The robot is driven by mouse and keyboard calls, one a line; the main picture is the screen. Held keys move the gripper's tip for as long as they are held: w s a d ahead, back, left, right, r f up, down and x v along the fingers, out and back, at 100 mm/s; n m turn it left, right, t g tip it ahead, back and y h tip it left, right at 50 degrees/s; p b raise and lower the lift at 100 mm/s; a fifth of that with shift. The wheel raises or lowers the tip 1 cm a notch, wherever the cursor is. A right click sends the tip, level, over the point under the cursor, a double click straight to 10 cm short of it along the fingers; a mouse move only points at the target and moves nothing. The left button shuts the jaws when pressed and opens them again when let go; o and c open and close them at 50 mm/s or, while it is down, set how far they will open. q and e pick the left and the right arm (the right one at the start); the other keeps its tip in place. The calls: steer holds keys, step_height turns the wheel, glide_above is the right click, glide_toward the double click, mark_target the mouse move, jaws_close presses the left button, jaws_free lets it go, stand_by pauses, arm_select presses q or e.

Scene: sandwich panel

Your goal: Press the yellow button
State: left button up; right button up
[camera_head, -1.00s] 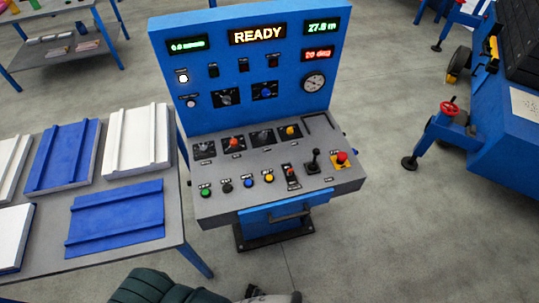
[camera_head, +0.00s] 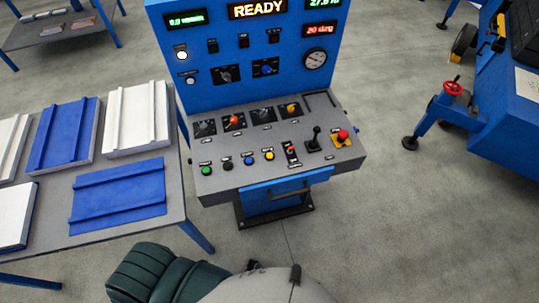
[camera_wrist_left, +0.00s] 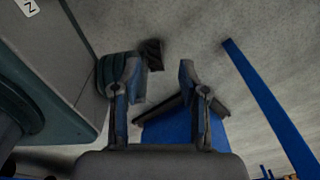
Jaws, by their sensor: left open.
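The yellow button (camera_head: 269,155) is at the right end of a row on the sloping desk of the blue control panel (camera_head: 262,72). Green (camera_head: 206,171), black (camera_head: 227,163) and blue (camera_head: 248,160) buttons sit to its left. In the left wrist view my left gripper (camera_wrist_left: 158,82) is open, with its two fingers apart and nothing between them. No gripper shows in the head view, and nothing covers the yellow button. My right gripper is not in view.
Right of the button are a small red switch (camera_head: 291,150), a black joystick (camera_head: 314,138) and a red mushroom button (camera_head: 343,135) on a yellow base. A table (camera_head: 117,235) with blue and white panels stands close on the left. The floor in front is clear.

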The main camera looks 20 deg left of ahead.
arm_select(q)
jaws_close()
stand_by(1.0)
